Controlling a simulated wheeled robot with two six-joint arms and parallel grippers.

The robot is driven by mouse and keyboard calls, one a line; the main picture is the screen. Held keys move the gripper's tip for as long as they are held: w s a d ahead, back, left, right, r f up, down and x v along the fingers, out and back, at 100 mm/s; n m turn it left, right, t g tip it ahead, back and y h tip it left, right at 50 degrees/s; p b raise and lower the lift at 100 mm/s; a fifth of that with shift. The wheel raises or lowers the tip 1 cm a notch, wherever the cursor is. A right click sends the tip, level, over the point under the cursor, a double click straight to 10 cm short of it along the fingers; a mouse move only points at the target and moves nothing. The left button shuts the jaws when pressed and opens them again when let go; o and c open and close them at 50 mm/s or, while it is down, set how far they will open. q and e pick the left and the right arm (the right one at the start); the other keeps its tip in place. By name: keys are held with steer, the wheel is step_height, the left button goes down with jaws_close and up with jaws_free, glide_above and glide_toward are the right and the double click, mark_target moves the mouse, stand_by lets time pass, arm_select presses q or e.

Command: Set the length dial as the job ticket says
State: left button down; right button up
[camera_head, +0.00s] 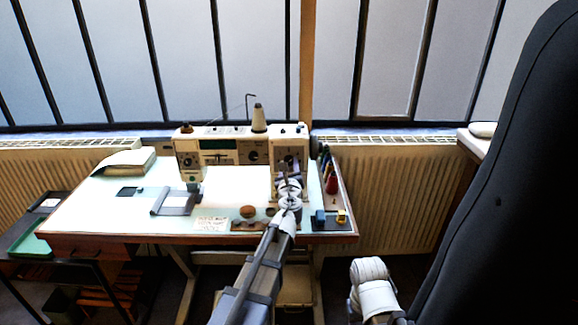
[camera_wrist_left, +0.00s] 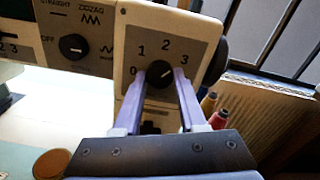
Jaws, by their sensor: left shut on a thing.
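The white sewing machine (camera_head: 222,147) stands on the table. In the left wrist view, the black length dial (camera_wrist_left: 160,75) sits on a grey plate marked 0, 1, 2 and 3. My left gripper (camera_wrist_left: 167,72) has its two fingers on either side of this dial and is shut on it. The dial's light mark seems to point up and right, partly hidden by the fingers. In the head view my left gripper (camera_head: 288,181) is at the machine's right end. The job ticket (camera_head: 211,224) lies near the table's front edge, its writing too small to read.
A second dial (camera_wrist_left: 73,47), marked OFF, STRAIGHT and ZIGZAG, sits left of the length dial. A thread cone (camera_head: 259,118) stands on the machine. A brown round cushion (camera_head: 248,211) and a tray with small blocks (camera_head: 341,216) are at the front right.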

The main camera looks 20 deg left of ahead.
arm_select(q)
steer(key=shift+s+m, duration=0.1)
steer(key=shift+m, duration=0.7)
steer(key=shift+c, duration=2.3)
jaws_free()
steer(key=v, duration=0.7)
steer(key=shift+s, duration=0.35)
steer(key=shift+d, duration=0.15)
